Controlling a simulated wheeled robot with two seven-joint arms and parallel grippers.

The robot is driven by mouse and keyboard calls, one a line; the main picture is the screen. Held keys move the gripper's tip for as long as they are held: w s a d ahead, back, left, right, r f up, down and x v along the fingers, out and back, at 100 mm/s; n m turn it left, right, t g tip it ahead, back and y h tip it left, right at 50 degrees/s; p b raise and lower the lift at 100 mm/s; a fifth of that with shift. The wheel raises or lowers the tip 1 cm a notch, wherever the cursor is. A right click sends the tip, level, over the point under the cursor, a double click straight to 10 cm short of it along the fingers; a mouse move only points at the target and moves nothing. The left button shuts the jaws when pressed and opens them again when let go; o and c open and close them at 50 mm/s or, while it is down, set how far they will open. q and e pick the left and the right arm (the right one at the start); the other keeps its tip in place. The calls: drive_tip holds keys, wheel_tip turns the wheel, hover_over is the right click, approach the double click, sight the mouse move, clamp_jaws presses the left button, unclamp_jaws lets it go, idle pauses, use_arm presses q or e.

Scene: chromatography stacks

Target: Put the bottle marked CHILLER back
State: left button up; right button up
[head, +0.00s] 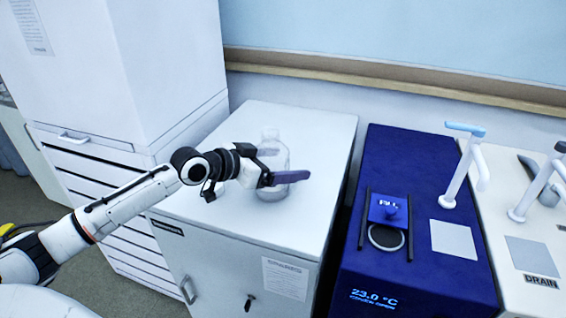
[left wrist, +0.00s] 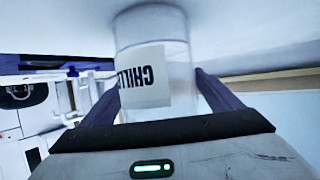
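The clear bottle (head: 273,190) stands upright on the white cabinet top in the head view. In the left wrist view the bottle (left wrist: 178,50) fills the space between the fingers, and its white label (left wrist: 146,78) reads CHILL, upside down and partly cut off. My left gripper (head: 277,166) has one dark finger on the near side of the bottle and one on the far side. In the left wrist view its fingertips (left wrist: 158,75) lie close along both sides of the glass; whether they press on it I cannot tell. My right gripper is not in view.
Right of the white cabinet (head: 190,195) stands a blue unit (head: 420,285) reading 23.0 °C, with a dark ring (head: 387,237), a post and a grey pad (head: 453,239). Further right is a white unit with a DRAIN label (head: 541,281). A tall white cabinet (head: 170,70) is at left.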

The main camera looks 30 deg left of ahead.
use_arm(q)
drive_tip(key=shift+r, duration=0.15)
drive_tip(key=shift+s+a, duration=0.15)
drive_tip(key=shift+s, duration=0.1)
drive_tip(key=p+v, duration=0.1)
drive_tip(key=v, duration=1)
drive_tip(key=shift+s+r, duration=0.15)
drive_tip(key=shift+s, duration=0.05)
